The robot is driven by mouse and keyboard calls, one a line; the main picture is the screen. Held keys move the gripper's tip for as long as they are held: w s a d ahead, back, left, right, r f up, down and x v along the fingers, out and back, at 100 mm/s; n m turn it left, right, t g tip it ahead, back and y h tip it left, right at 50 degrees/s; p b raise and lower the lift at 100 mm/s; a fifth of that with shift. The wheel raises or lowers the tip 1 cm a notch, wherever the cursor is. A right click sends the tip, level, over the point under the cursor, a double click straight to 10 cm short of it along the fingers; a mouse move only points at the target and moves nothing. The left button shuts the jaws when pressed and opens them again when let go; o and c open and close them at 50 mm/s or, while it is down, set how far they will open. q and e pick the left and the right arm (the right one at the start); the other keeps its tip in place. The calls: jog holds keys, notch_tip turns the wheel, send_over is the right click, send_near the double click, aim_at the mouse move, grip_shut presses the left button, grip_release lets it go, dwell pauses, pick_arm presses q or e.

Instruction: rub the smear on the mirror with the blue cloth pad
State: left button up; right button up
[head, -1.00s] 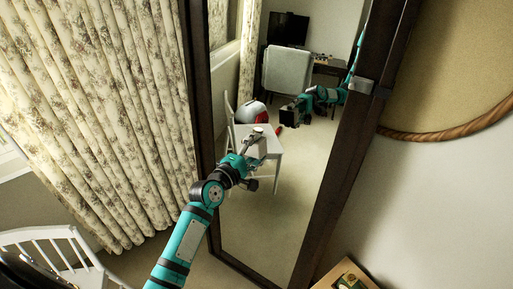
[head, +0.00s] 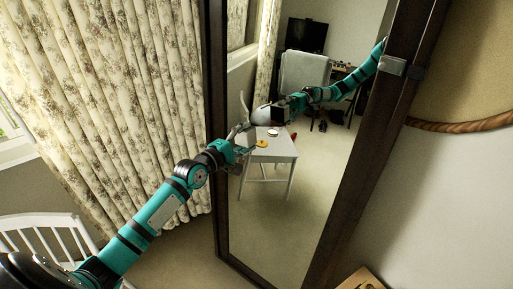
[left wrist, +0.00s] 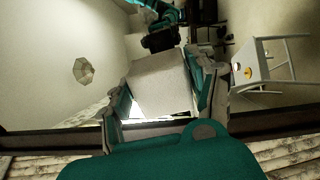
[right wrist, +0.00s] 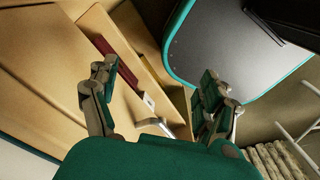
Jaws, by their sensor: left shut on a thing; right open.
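The tall mirror (head: 300,215) with a dark frame stands tilted across the head view; its glass also fills much of the left wrist view (left wrist: 45,85). My left gripper (head: 243,140) is in front of the glass near its left frame edge. In the left wrist view it (left wrist: 160,95) is shut on a pad (left wrist: 160,82) that looks pale grey, not blue. I cannot tell whether the pad touches the glass. I cannot make out the smear. My right gripper (right wrist: 158,95) is open and empty in the right wrist view, and outside the head view.
The white table, chair and second teal arm in the glass are reflections. Floral curtains (head: 95,110) hang at the left, above a white slatted chair (head: 45,230). A wooden box (right wrist: 60,60) with a dark red item (right wrist: 122,62) lies beyond my right gripper.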

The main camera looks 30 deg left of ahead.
aim_at(265, 123)
pick_arm(q)
jog(key=shift+w+a+f, duration=0.1)
jog(key=shift+w+a, duration=0.1)
jog(key=shift+a, duration=0.1)
jog(key=w+b, duration=0.3)
jog(key=w, duration=0.1)
jog(key=shift+d+f, duration=0.3)
jog(key=shift+d, duration=0.05)
jog(key=shift+w+d+b, duration=0.15)
jog(key=shift+w+b, duration=0.3)
jog(key=shift+w, duration=0.35)
jog(key=shift+w+d+b, duration=0.2)
jog(key=shift+w+b, duration=0.4)
jog(key=shift+w, duration=0.4)
